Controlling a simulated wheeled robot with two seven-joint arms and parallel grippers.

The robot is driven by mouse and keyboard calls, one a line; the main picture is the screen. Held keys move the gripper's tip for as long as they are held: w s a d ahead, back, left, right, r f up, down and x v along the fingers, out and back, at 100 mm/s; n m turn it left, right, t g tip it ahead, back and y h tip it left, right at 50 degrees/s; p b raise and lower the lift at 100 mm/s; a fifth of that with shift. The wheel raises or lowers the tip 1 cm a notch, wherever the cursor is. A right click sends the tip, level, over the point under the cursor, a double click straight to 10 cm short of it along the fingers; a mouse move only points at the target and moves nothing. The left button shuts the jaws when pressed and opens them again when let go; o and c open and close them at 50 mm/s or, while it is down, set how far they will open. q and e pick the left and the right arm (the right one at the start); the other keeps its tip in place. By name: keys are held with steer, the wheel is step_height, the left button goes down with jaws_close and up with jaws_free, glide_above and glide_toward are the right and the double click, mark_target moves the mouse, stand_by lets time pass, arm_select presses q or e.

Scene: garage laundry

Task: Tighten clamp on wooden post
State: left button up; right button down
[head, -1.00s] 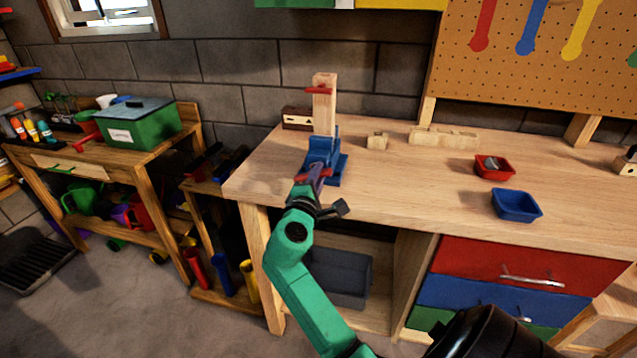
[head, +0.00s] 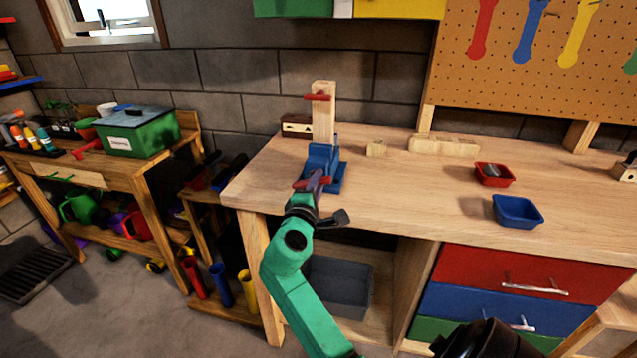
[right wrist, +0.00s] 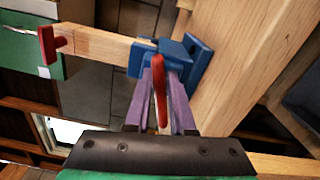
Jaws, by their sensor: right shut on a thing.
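The blue clamp (head: 321,160) is a vise on the bench's front left edge. The wooden post (head: 323,112) stands upright in it, with a red peg (head: 317,97) through its upper part. In the right wrist view the clamp (right wrist: 172,58) and the post (right wrist: 105,46) lie sideways. My right gripper (head: 313,183) is at the front of the clamp. Its purple fingers (right wrist: 158,95) are shut on the clamp's red handle (right wrist: 160,90), partly hiding the screw behind it. My left gripper is in neither view.
On the wooden bench (head: 400,195) are small wood blocks (head: 377,148), a long notched block (head: 443,145), a red tray (head: 494,174) and a blue tray (head: 517,211). The bench top between clamp and trays is clear.

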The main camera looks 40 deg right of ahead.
steer(key=shift+f, duration=0.55)
steer(key=c, duration=0.8)
jaws_free()
steer(key=shift+w+a, duration=0.1)
steer(key=shift+a, duration=0.05)
steer(key=shift+c, duration=0.2)
steer(key=shift+a+r, duration=0.1)
steer(key=shift+r, duration=0.25)
steer(key=shift+s+a+f, duration=0.15)
steer(key=shift+s+a, duration=0.15)
steer(key=v, duration=1.5)
steer(key=shift+s+a+r+b, duration=0.2)
steer(key=shift+a+r+b, duration=0.1)
steer(key=shift+b, duration=0.15)
